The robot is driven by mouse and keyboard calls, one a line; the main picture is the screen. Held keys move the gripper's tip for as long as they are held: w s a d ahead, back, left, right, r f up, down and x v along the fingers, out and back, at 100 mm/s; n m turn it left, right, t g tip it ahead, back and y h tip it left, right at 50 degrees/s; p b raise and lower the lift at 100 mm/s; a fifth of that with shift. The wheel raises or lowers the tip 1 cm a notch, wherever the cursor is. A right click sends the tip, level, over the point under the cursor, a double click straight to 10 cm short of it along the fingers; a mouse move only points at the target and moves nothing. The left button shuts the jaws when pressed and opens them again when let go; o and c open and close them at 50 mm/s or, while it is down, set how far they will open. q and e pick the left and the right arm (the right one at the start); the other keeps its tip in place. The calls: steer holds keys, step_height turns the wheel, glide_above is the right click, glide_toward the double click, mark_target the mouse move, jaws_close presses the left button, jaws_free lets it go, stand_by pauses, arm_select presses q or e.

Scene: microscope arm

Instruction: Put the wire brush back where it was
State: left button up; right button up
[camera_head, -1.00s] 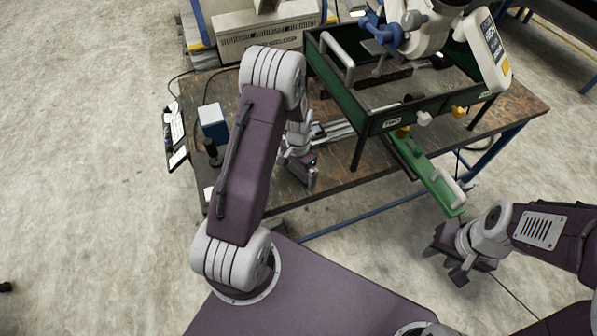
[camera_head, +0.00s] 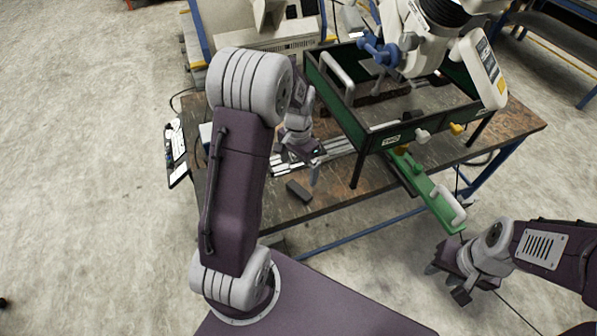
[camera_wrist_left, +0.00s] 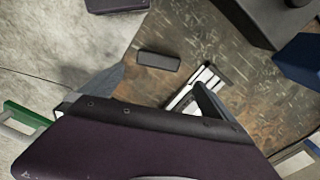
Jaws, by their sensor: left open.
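A small dark grey oblong block (camera_head: 298,190) lies flat near the front edge of the worktable; it also shows in the left wrist view (camera_wrist_left: 158,61). I cannot tell for sure whether it is the wire brush. My left gripper (camera_head: 300,164) is open and empty, above the table just behind this block and apart from it. In the left wrist view its fingers (camera_wrist_left: 158,92) are spread, with the block beyond them. My right gripper (camera_head: 448,282) hangs off the front right of the table, its fingers apart and nothing visible between them.
Silver slotted rails (camera_head: 342,148) lie on the worktable (camera_head: 345,192) beside the left gripper. A dark green tray stand (camera_head: 415,130) with a white machine (camera_head: 425,40) stands to the right. A green bar (camera_head: 430,195) juts past the front edge. A tablet-like panel (camera_head: 175,150) is at left.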

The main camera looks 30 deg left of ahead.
arm_select(q)
steer(key=s+d+r+n, duration=0.1)
steer(key=s+d+n, duration=0.1)
steer(key=s, duration=0.4)
steer(key=s+d+r+n+t, duration=0.1)
steer(key=s+d, duration=0.4)
steer(key=s, duration=0.1)
steer(key=shift+s+d+n, duration=0.25)
steer(key=shift+n, duration=0.15)
steer(key=shift+s+r, duration=0.15)
